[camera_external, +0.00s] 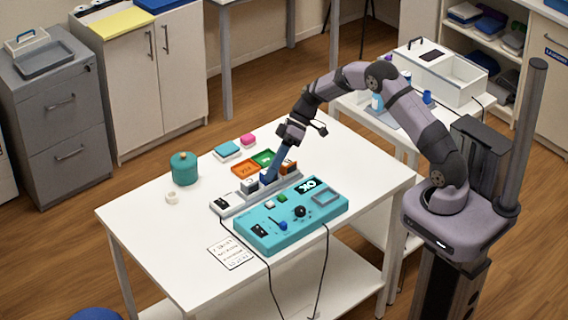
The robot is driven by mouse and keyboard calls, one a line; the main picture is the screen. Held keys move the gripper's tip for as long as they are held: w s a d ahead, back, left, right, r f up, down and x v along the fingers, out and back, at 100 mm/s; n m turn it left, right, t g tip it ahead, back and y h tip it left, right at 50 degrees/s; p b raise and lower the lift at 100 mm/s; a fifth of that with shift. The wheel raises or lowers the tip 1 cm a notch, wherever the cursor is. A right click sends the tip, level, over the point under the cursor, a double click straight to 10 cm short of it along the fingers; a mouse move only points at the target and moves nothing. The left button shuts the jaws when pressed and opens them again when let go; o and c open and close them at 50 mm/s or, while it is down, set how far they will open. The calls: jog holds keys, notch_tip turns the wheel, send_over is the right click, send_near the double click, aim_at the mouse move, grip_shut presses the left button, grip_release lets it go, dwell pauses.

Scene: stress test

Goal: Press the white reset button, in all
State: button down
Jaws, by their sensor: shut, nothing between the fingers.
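A teal control panel (262,238) lies near the front right of the white table. A small pale button (269,204) sits near its back edge, beside a green button (282,198). I cannot tell whether the pale one is the white reset button, as no label is legible. A black knob (300,211) and a blue lever (282,225) are also on the panel. My gripper (268,178) is shut and empty.
Behind the unit are an orange tray (245,170) and a green tray (265,158). A teal canister (184,168) and a white ring (172,198) stand to the left. A printed sheet (232,252) lies in front.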

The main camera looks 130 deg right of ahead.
jog(key=shift+s+d+r, duration=0.35)
jog(key=shift+s+d, duration=0.15)
jog(key=shift+s, duration=0.05)
jog(key=shift+f, duration=0.1)
jog(key=b, duration=0.2)
send_over(270, 204)
jog(key=s, duration=0.2)
jog(key=shift+w+d+f, duration=0.1)
jog(key=shift+d+f, duration=0.05)
jog(key=shift+f, duration=1.65)
jog(key=shift+w+d+f, duration=0.1)
jog(key=shift+d+f, duration=0.05)
jog(key=shift+f, duration=1.65)
jog(key=shift+f+b, duration=0.75)
jog(key=shift+b, duration=0.25)
jog(key=shift+f+b, duration=0.85)
jog(key=shift+b, duration=0.55)
jog(key=shift+r, duration=0.9)
jog(key=shift+r, duration=0.1)
